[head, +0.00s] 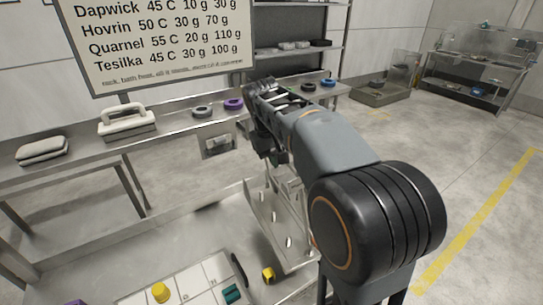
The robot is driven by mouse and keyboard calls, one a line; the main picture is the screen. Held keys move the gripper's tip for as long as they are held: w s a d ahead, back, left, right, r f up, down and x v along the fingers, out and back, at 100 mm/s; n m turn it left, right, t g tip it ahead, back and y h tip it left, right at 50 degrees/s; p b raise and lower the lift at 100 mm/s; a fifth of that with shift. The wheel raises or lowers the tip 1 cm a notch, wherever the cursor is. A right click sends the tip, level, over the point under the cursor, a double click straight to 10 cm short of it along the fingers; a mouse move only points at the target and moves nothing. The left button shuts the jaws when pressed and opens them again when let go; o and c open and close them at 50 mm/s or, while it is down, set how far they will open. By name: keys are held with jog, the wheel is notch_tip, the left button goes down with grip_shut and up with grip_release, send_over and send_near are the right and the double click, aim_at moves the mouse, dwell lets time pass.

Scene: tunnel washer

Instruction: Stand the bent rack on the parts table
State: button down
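A pale metal rack with several short pegs (272,217), which looks like the bent rack, is at the lower middle of the head view. It looks tilted, and my arm hides part of its right side. My gripper (272,158) points down just above the rack's upper end. Its fingers are dark and small here, so I cannot tell whether they are open or touch the rack. A steel table (130,238) spreads below and left of the rack; nothing marks it as the parts table. I cannot tell whether the rack rests on it.
A yellow piece (268,274) lies near the rack. A back bench (75,169) holds a white-handled block (126,121), a grey pad (42,150) and several rings. Open floor lies right.

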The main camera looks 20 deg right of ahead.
jog(key=w+d+f+n+b, duration=0.1)
jog(key=w+d+f+b, duration=0.2)
jog(key=f, duration=0.6)
jog(key=shift+w+d+b, duration=0.25)
jog(key=shift+d+b, duration=0.15)
jog(key=shift+b, duration=0.05)
jog(key=shift+r, duration=0.1)
dwell(0.4)
jog(key=shift+f, duration=0.25)
jog(key=shift+f, duration=0.5)
dwell(0.9)
